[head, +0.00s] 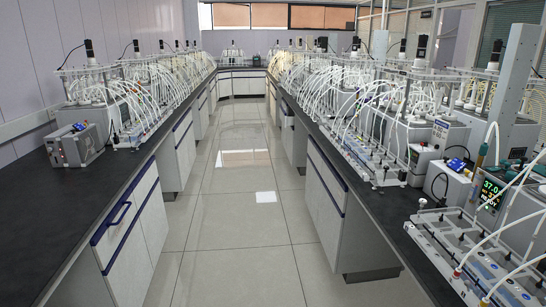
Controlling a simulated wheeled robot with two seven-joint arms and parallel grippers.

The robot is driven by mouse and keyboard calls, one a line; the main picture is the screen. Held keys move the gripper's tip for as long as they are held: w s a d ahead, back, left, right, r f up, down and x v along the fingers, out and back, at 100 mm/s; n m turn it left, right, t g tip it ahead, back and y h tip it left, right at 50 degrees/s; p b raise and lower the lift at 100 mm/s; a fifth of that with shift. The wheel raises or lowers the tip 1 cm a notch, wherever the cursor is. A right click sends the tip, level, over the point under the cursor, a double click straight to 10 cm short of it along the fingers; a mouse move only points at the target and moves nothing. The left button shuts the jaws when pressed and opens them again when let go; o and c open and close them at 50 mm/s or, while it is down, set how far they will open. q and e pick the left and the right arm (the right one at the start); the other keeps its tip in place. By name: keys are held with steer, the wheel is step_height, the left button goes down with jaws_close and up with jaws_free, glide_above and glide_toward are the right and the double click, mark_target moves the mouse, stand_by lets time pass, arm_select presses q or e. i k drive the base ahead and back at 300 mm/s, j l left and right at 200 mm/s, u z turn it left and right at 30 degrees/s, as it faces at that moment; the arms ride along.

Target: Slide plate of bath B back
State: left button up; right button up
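Several baths with bottles and white tubing stand along both benches in the head view. The nearest bath (490,195) at the right has a lit display that reads 37.0 and READY. Another bath (420,160) stands behind it on the same bench. I cannot make out any letter marking bath B. The plate of bath B cannot be told apart among the tubing. Neither of my grippers is in view.
A clear aisle with a tiled floor (225,220) runs between the left bench (60,210) and the right bench (350,170). A grey box (75,147) stands on the left bench, whose near top is bare. A tubing rack (470,250) lies at the right bench's front edge.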

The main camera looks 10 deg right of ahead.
mark_target(419, 69)
steer(key=i, duration=2.5)
steer(key=i+z, duration=0.25)
steer(key=i, duration=0.15)
steer(key=i+j+z, duration=0.25)
steer(key=i, duration=0.2)
steer(key=i+j+z, duration=0.1)
steer(key=i+z, duration=0.15)
steer(key=i, duration=0.15)
